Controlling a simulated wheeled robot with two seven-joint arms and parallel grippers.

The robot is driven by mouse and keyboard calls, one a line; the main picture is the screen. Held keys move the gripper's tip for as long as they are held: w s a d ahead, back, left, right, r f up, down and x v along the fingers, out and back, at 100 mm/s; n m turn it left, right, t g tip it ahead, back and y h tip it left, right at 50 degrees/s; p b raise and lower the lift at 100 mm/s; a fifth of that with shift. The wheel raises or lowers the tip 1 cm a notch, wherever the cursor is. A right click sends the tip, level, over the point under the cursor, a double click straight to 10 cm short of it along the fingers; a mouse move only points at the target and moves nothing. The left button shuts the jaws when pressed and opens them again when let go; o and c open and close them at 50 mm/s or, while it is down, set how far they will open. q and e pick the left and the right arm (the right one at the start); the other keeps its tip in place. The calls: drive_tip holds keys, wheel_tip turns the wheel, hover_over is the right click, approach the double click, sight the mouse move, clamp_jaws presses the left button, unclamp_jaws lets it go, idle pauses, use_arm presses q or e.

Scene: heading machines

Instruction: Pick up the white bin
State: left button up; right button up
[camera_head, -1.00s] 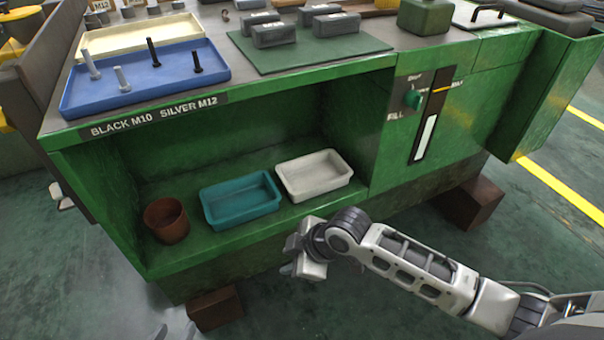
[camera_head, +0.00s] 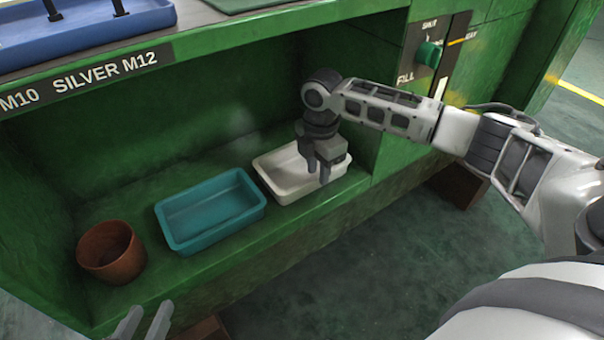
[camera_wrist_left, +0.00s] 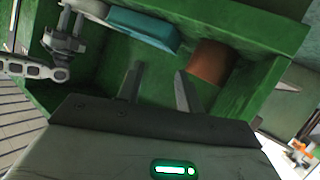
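The white bin (camera_head: 283,181) is a shallow rectangular tray on the green shelf, right of a teal bin (camera_head: 210,208). My right gripper (camera_head: 318,176) points down over the white bin's right part. Its fingers are a little apart and hide some of the bin. Whether they touch its wall I cannot tell. The right gripper also shows in the left wrist view (camera_wrist_left: 72,20). My left gripper (camera_head: 143,318) is at the bottom edge of the head view, in front of the shelf. In the left wrist view its two fingers (camera_wrist_left: 158,75) are spread and empty.
A brown round pot (camera_head: 111,252) stands on the shelf left of the teal bin. The green cabinet's top (camera_head: 215,35) overhangs the shelf and its right wall (camera_head: 392,150) is close to my right gripper. A blue tray (camera_head: 90,30) sits on top.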

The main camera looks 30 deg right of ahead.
wheel_tip(320, 180, down, 3)
drive_tip(key=shift+r+b, duration=0.1)
drive_tip(key=shift+b, duration=0.25)
clamp_jaws()
use_arm(q)
drive_tip(key=shift+d+r+h, duration=0.15)
drive_tip(key=shift+r+h, duration=0.15)
drive_tip(key=shift+r, duration=0.25)
use_arm(e)
drive_tip(key=shift+w, duration=0.1)
drive_tip(key=shift+r, duration=0.1)
